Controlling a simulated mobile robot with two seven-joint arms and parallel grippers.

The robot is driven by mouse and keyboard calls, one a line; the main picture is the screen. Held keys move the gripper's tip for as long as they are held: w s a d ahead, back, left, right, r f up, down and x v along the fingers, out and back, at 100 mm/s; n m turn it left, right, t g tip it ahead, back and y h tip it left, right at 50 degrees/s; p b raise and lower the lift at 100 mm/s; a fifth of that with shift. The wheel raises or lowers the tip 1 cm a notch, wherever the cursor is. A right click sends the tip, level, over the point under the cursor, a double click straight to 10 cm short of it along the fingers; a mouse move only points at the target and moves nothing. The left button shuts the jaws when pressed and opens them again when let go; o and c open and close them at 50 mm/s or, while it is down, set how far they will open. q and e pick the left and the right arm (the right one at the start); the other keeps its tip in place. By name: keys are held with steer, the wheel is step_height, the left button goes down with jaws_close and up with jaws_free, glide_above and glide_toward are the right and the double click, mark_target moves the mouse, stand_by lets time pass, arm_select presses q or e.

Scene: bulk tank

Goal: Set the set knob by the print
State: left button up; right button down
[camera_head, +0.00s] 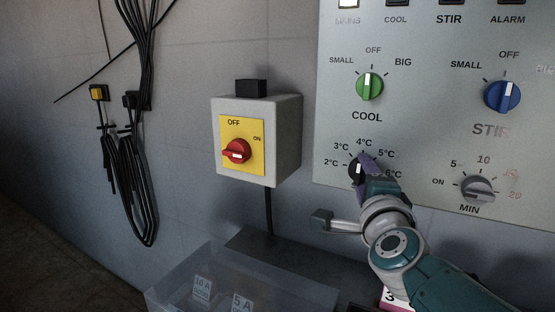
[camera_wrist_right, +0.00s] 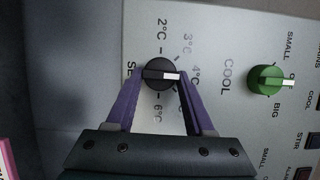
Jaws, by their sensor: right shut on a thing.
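The set knob (camera_head: 356,170) is a black dial low on the grey control panel, below the green COOL knob. Degree marks from 2°C to 6°C are printed around it. In the wrist view the set knob (camera_wrist_right: 160,74) shows a white pointer line that lies toward the 4°C mark. My right gripper (camera_head: 365,165) is shut on the set knob, one purple finger on each side of it in the wrist view (camera_wrist_right: 154,84). In the head view my gripper covers part of the knob. A pink-edged white card (camera_head: 394,298) with a digit that looks like 3 is partly hidden behind my right arm.
The panel also carries the green COOL knob (camera_head: 369,87), the blue STIR knob (camera_head: 502,96) and the grey MIN knob (camera_head: 478,189). A grey switch box (camera_head: 285,140) with a red rotary switch (camera_head: 236,152) is at left. A clear bin (camera_head: 275,285) stands below it.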

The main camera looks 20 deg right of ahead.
stand_by(0.6)
steer(key=shift+c, duration=1.4)
jaws_free()
steer(key=p+v, duration=0.2)
steer(key=v, duration=0.8)
